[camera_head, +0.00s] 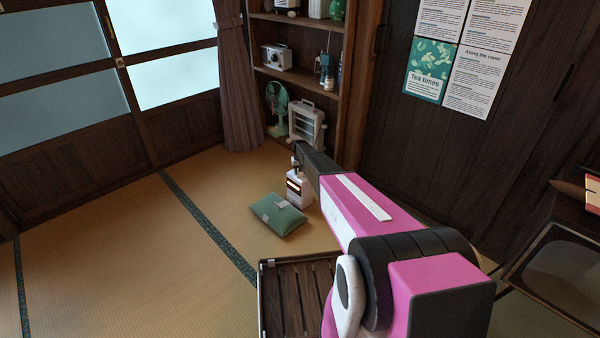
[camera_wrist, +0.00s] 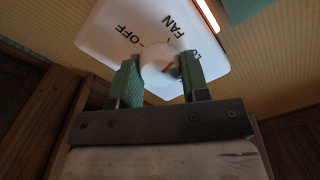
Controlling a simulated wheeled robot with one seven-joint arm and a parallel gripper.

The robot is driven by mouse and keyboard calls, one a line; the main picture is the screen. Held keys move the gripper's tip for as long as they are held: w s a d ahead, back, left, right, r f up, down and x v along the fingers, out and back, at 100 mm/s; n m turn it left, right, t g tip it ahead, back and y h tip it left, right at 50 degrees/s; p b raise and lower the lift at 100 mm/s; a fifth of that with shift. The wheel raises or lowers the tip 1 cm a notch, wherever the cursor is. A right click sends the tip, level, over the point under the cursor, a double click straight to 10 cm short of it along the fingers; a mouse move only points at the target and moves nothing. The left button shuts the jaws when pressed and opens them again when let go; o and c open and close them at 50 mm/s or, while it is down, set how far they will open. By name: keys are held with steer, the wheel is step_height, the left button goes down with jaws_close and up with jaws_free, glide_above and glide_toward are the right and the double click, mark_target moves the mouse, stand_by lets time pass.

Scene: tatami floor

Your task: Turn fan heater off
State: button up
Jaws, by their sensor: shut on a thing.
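The fan heater (camera_head: 296,193) is a small white box on the tatami with an orange glow on its front. In the wrist view its white top panel (camera_wrist: 105,32) carries the words OFF and FAN and a partly hidden label. A round white knob (camera_wrist: 157,57) with a red mark sits on this panel. The red mark points away from OFF, towards the FAN and hidden-label side; its exact setting I cannot tell. My gripper (camera_wrist: 159,64) is shut on the knob, one green finger on each side. In the head view my arm hides part of the heater's surroundings.
A green cushion (camera_head: 277,214) lies left of the heater. A slatted wooden piece (camera_head: 264,290) is nearer me. Behind stand a shelf (camera_head: 300,25), a green fan (camera_head: 277,102) and a white heater-like appliance (camera_head: 306,122). The tatami on the left is clear.

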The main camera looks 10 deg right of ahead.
steer(key=n, duration=0.4)
steer(key=shift+n, duration=0.3)
steer(key=n, duration=0.3)
steer(key=shift+n, duration=0.4)
steer(key=n, duration=0.7)
steer(key=o, duration=0.9)
steer(key=shift+o, duration=0.2)
steer(key=shift+r, duration=0.1)
step_height(320, 180, up, 11)
steer(key=shift+f, duration=0.2)
